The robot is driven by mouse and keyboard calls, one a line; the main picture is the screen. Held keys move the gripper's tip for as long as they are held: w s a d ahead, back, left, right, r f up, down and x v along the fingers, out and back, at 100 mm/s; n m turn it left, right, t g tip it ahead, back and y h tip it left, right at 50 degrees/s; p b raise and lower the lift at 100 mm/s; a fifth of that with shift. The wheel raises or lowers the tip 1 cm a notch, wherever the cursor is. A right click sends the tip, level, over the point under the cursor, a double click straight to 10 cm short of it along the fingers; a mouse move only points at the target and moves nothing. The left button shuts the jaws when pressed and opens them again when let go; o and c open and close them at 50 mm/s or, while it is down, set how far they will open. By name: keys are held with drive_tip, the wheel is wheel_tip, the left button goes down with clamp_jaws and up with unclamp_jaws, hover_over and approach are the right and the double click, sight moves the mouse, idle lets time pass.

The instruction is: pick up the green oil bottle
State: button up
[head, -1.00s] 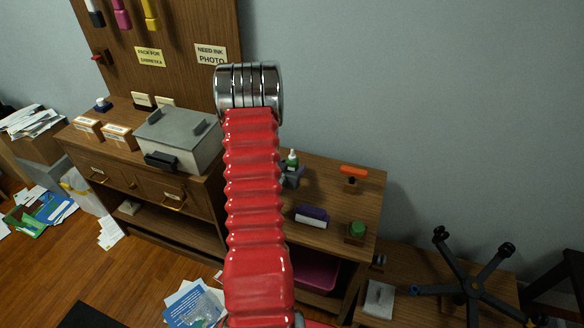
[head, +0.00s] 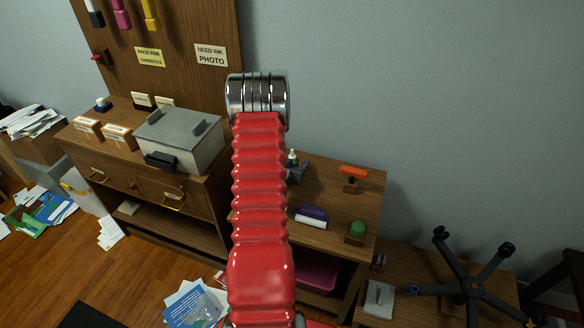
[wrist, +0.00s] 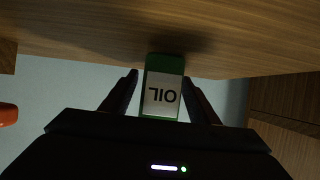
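The green oil bottle (wrist: 162,88) is in the middle of the wrist view, with a white label reading OIL upside down. Its green end is close to the wooden top, where a dark shadow lies. My gripper (wrist: 160,77) has its two dark fingers apart, one on each side of the bottle, with narrow gaps showing. The lower part of the bottle in the picture is hidden by my gripper body. In the head view my red arm hides the gripper.
The wooden table (head: 337,185) holds an orange-topped item (head: 354,173), a purple and white item (head: 312,216) and a green round item (head: 357,229). A grey box machine (head: 180,140) stands on the taller cabinet to the left. A wall is behind.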

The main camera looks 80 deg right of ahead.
drive_tip(key=c, duration=1.3)
drive_tip(key=shift+r, duration=0.2)
wheel_tip(320, 180, up, 10)
drive_tip(key=shift+f, duration=0.15)
idle(0.6)
